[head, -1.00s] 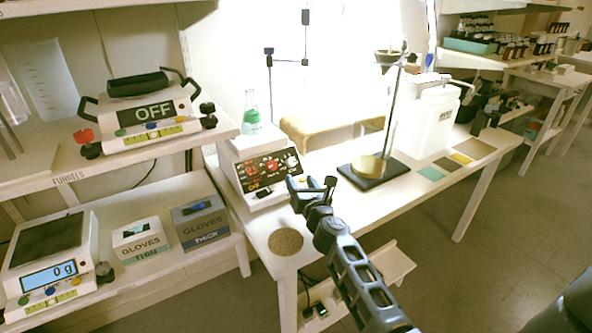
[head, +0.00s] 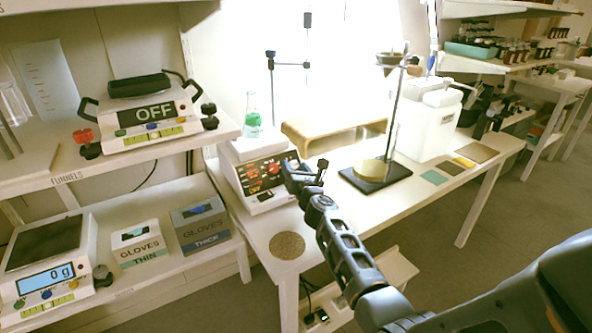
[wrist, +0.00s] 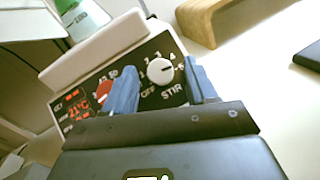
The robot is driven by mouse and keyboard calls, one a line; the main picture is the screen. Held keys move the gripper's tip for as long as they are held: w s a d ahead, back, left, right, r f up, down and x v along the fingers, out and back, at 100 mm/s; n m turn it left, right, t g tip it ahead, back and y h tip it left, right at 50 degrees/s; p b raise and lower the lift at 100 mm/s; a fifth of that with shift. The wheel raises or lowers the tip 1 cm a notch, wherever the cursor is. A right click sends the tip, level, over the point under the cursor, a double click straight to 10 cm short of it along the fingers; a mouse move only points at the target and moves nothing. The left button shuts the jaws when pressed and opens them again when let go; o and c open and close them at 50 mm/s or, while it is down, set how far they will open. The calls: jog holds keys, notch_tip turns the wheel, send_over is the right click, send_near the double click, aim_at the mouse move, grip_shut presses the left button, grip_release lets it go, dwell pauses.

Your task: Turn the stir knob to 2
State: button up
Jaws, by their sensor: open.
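The hot plate stirrer (head: 264,175) stands on the white bench with its dark panel facing my arm. In the wrist view the round white stir knob (wrist: 160,70) sits above the word STIR, with numbers around its top and OFF at its lower left. Its dark mark seems to point right, towards the higher numbers, but this is hard to read. My gripper (wrist: 161,77) is open, with one blue finger on each side of the knob in this view; contact cannot be told. In the head view my gripper (head: 305,172) hides the stir knob.
A red knob (wrist: 104,92) is partly behind the left finger. A flask with green liquid (head: 252,118) stands on the stirrer's plate. A clamp stand (head: 374,186) is to the right. A round cork-coloured mat (head: 287,245) lies at the bench's front.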

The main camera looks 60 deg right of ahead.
jog(key=shift+c, duration=0.3)
jog(key=c, duration=1)
